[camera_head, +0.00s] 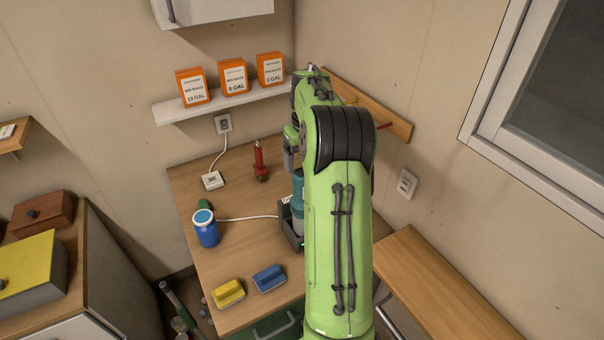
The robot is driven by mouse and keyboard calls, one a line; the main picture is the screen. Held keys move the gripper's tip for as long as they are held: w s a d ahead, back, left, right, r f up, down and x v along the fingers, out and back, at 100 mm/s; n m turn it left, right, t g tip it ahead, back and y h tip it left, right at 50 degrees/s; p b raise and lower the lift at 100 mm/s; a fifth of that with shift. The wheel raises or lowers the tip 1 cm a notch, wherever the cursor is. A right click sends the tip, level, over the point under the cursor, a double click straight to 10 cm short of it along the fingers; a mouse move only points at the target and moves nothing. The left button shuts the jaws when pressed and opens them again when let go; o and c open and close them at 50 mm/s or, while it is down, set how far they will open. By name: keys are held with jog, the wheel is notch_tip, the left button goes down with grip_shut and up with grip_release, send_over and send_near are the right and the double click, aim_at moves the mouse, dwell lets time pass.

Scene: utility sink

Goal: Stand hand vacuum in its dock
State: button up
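A teal and dark hand vacuum (297,187) stands roughly upright on the wooden counter, mostly hidden behind my green arm. A dark grey dock (289,232) is at its lower end, with a white cord running left from it. I cannot tell whether the vacuum is seated in the dock or only held over it. My gripper (289,158) is above the vacuum's top, beside the arm's far end. Its fingers are largely hidden, so I cannot tell whether they are open or shut, or whether they touch the vacuum.
A shelf (218,98) with orange boxes hangs behind. The counter's left-middle has free room.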

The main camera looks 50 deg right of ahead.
notch_tip(320, 180, up, 4)
jog(key=shift+s+f, duration=0.15)
jog(key=s+a+r+n+t+h, duration=0.15)
jog(key=a+r+n, duration=0.25)
jog(key=a+n, duration=0.5)
jog(key=s+a+r+n, duration=0.2)
jog(key=a+r+n, duration=0.2)
jog(key=a+n, duration=0.5)
jog(key=s+a+f+n+t+y, duration=0.2)
jog(key=s+a+f+n, duration=0.2)
jog(key=s+a+n, duration=1)
jog(key=s+n, duration=0.2)
jog(key=n, duration=0.5)
jog(key=shift+s+a+n+t, duration=0.15)
jog(key=shift+a+n+t, duration=0.15)
jog(key=shift+t, duration=0.05)
